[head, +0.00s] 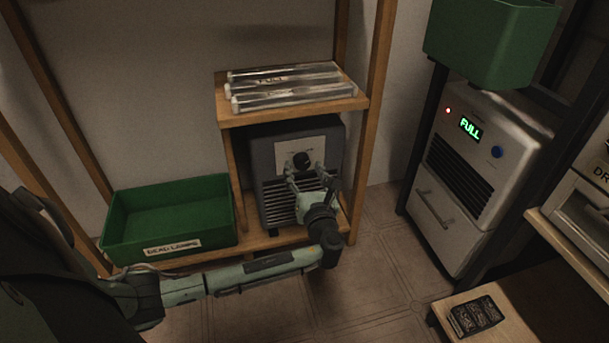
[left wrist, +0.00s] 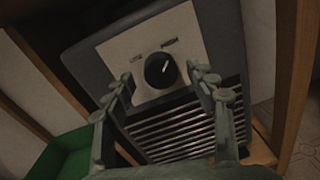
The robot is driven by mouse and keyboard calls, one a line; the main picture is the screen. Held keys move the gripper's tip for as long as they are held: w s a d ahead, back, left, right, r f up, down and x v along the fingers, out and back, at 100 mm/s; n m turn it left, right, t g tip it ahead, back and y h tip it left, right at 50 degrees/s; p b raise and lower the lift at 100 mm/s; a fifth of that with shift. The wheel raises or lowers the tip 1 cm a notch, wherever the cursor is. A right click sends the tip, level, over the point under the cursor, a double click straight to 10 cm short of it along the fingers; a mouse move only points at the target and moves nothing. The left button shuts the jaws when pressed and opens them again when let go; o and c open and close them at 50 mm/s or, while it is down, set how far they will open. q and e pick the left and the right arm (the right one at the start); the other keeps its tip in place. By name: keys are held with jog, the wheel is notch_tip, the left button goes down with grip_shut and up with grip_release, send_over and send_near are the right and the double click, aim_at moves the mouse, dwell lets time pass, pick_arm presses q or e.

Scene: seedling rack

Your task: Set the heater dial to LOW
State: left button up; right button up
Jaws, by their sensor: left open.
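The heater (head: 268,147) is a dark grey box with a slatted grille on the low wooden shelf. Its black dial (head: 301,161) sits on a pale label plate. In the left wrist view the dial (left wrist: 160,70) has a white pointer line tilted up and right, toward the right-hand word, which looks like HIGH; the left-hand word looks like LOW. My left gripper (head: 306,177) is in front of the heater, open, with its fingers (left wrist: 166,87) apart on either side below the dial. I cannot tell whether they touch it. My right gripper is not in view.
A green bin (head: 219,222) labelled DEAD LAMPS stands left of the heater. Clear tubes (head: 285,84) lie on the shelf above. Wooden posts (head: 374,110) frame the rack. At right stands a white machine (head: 503,176) reading FULL, with a green container (head: 487,45) above.

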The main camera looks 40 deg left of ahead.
pick_arm(q)
jog(key=shift+w+a, duration=0.3)
jog(key=c, duration=1.2)
jog(key=shift+o, duration=0.2)
